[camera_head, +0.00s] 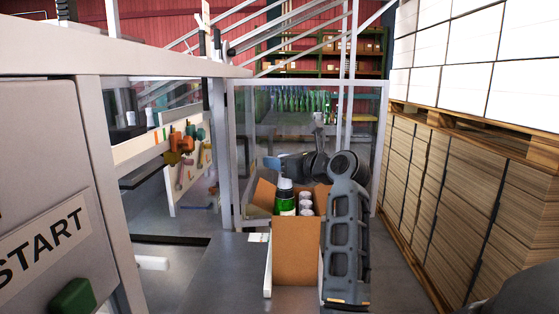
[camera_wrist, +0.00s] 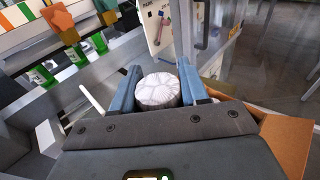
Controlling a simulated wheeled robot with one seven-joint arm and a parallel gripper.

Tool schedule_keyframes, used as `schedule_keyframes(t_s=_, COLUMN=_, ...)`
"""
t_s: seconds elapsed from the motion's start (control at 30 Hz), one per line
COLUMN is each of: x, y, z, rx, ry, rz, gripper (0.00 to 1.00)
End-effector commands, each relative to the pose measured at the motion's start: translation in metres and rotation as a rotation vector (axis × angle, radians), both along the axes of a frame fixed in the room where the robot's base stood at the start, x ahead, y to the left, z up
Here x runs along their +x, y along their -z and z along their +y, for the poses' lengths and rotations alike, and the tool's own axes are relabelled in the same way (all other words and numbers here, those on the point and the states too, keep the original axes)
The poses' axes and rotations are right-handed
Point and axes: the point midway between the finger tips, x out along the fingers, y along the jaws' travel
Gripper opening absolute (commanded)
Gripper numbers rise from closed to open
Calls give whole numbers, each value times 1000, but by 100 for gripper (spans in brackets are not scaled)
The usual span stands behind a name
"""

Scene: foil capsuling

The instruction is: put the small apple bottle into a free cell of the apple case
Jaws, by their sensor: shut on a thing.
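My gripper (camera_wrist: 158,92) has its two blue-grey fingers shut on a white-topped bottle (camera_wrist: 158,90), seen from above in the wrist view. Its body is hidden below the top, so I cannot read its label. The cardboard case (camera_head: 297,255) stands open in the head view, with its brown flap (camera_wrist: 287,145) at the right of the wrist view. A bottle with a green label (camera_head: 285,206) and a pale cap shows at the case's left side. White round tops (camera_head: 305,199) show to its right.
Green bottles (camera_wrist: 76,54) stand in a row at the upper left of the wrist view. A clear-panelled guard frame (camera_head: 383,140) stands behind the case. Stacked cardboard (camera_head: 460,200) on pallets lines the right. A grey START panel (camera_head: 40,160) is at the near left.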

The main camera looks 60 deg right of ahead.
Motion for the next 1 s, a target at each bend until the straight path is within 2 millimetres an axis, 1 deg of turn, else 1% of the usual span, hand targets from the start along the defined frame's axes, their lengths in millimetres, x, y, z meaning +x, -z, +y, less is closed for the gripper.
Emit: schedule_keyframes(t_s=1.0, x=0, y=22, z=0, rx=-1, ry=0, rz=-2, gripper=0)
